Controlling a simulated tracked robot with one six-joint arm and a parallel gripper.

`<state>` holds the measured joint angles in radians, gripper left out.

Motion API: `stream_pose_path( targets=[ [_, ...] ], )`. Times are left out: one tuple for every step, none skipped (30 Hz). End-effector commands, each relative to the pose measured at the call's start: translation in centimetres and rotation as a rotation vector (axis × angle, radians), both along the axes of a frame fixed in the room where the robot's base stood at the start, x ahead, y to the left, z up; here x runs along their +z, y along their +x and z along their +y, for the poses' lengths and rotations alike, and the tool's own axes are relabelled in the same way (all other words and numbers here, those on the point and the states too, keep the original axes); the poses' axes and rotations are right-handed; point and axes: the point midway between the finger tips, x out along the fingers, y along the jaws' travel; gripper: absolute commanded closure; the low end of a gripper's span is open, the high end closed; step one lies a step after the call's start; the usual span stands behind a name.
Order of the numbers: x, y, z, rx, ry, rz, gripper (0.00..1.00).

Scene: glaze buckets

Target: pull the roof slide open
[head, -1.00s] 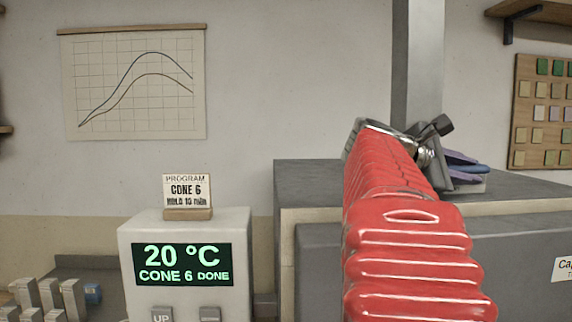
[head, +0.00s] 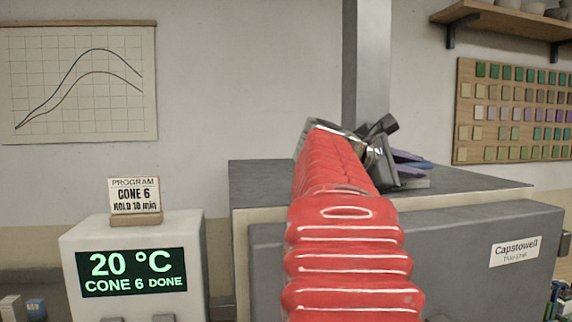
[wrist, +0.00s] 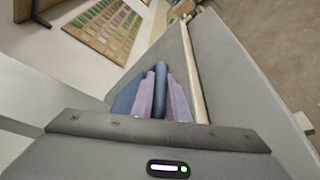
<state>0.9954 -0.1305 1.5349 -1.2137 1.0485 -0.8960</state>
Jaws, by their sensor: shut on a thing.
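The kiln (head: 470,200) has a flat grey roof, which fills much of the wrist view. My red arm crosses the head view and reaches over this roof. My gripper (head: 412,161) is low over the roof, just right of the grey flue column; its purple fingers also show in the wrist view (wrist: 161,80). They are shut on a narrow blue bar between them, which looks like the handle of the roof slide (wrist: 161,88). The rest of the slide is hidden or cannot be told from the roof, and how far it is open cannot be seen.
The grey flue column (head: 366,60) rises behind my gripper. A white controller (head: 130,245) reading 20 °C, CONE 6 DONE stands left of the kiln, with a program card (head: 134,197) on top. A shelf (head: 510,20) and tile board (head: 510,110) hang on the right wall.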

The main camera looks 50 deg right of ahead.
Motion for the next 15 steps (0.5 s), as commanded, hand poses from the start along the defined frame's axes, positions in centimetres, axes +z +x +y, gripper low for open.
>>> stream_pose_path(
  targets=[
    [-0.2,0.1,0.0,0.001,0.004,0.0,1.0],
    [-0.2,0.1,0.0,0.001,0.004,0.0,1.0],
    [-0.2,0.0,0.0,0.001,0.004,0.0,1.0],
    [-0.2,0.0,0.0,0.001,0.004,0.0,1.0],
    [-0.2,0.0,0.1,0.001,0.004,0.0,1.0],
    [-0.2,-0.2,0.2,0.0,0.004,-0.001,1.0],
    [-0.2,-0.3,0.3,0.0,0.004,-0.001,1.0],
    [-0.1,-0.5,0.4,-0.001,0.003,-0.001,1.0],
    [-0.2,-0.7,0.6,-0.001,0.003,-0.001,1.0],
    [-0.2,-1.0,0.8,-0.001,0.004,0.0,1.0],
    [-0.2,-1.2,1.0,-0.001,0.004,-0.001,1.0],
    [-0.1,-1.6,1.4,-0.001,0.002,-0.002,1.0],
    [-0.2,-1.9,1.6,-0.001,0.003,-0.001,1.0],
    [-0.2,-2.2,1.9,0.0,0.003,-0.001,1.0],
    [-0.1,-2.6,2.2,-0.001,0.003,-0.001,1.0]
  ],
)
